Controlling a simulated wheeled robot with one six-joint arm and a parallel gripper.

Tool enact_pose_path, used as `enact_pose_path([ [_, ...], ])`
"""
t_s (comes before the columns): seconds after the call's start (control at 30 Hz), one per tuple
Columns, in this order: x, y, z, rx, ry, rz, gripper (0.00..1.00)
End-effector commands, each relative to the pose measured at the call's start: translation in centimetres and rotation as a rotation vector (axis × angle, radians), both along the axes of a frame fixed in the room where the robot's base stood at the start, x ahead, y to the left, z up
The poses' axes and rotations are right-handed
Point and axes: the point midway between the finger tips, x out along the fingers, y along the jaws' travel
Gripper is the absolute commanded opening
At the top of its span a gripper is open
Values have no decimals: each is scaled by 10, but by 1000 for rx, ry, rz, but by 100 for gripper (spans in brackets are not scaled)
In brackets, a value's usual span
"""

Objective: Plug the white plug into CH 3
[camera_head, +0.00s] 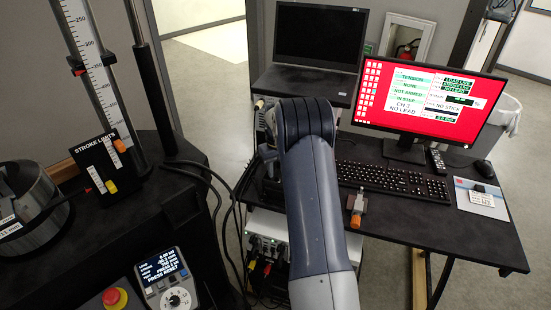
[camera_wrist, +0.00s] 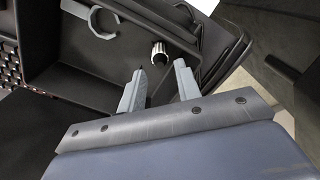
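My gripper (camera_wrist: 160,72) is open in the wrist view, with an empty gap between its two grey fingers. A short silvery-white cylinder (camera_wrist: 158,49) with a dark lower end shows just beyond the fingertips, roughly in line with the gap; I cannot tell whether it is the white plug. In the head view my arm hides my gripper. A unit with coloured connectors (camera_head: 266,248) stands under the desk, partly behind my arm; no CH 3 label is readable on it. The monitor (camera_head: 425,105) shows "CH 3 NO LEAD" on a red screen.
Black cables (camera_wrist: 225,55) loop right of the fingers. A grey open ring (camera_wrist: 100,20) sits at upper left. The desk holds a laptop (camera_head: 318,40), a keyboard (camera_head: 392,181) and an orange-ended tool (camera_head: 357,207). A test machine with a stroke-limits panel (camera_head: 100,165) stands left.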

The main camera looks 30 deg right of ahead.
Motion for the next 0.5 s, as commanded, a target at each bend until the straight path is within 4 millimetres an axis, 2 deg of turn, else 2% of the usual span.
enact_pose_path([
  [0.1,-1,0,-22,1,4,0,32],
  [0.23,-1,0,-40,1,3,0,32],
  [0.5,0,0,-57,0,0,0,32],
])
